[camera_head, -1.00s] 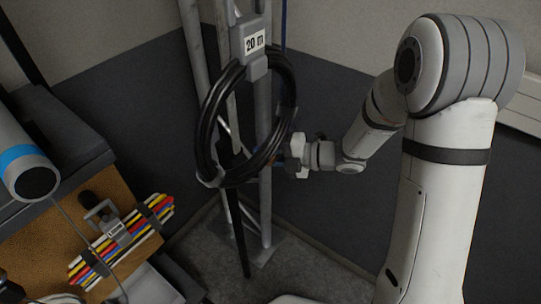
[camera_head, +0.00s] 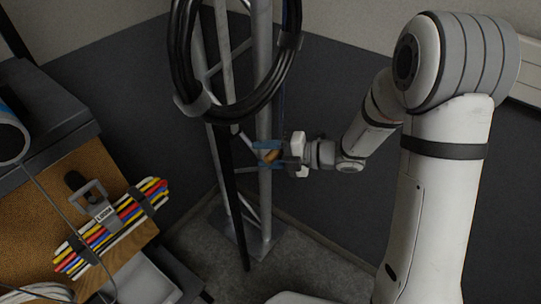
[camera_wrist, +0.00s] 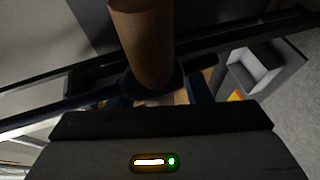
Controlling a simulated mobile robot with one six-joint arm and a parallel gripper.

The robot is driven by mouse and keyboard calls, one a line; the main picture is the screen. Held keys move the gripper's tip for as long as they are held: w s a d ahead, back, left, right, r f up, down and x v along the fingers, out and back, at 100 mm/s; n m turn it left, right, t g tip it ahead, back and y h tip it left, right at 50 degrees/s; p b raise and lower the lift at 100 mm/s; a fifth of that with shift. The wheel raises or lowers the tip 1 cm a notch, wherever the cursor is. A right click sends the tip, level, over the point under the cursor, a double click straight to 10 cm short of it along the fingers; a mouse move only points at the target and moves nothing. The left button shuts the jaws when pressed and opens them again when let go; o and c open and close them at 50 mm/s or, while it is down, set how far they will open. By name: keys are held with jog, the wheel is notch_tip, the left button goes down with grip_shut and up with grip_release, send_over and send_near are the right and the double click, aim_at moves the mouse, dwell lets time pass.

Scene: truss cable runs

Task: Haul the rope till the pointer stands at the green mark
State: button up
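In the head view my gripper (camera_head: 268,156) is beside the lattice mast, its blue fingers closed around a brown handle (camera_head: 272,155). In the wrist view the brown cylinder (camera_wrist: 142,45) stands large in front of the gripper; the fingertips are hard to make out there. I cannot make out a pointer or a green mark in either view.
The grey mast (camera_head: 265,205) stands on a floor plate. At the left is a bench with a tan panel (camera_head: 35,205) and a bundle of coloured cables (camera_head: 112,228). The floor (camera_head: 320,262) right of the mast is clear.

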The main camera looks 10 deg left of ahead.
aim_at(279, 155)
jog(key=shift+d, duration=0.1)
jog(key=v, duration=0.7)
jog(key=shift+d+r, duration=0.1)
jog(key=shift+d, duration=0.15)
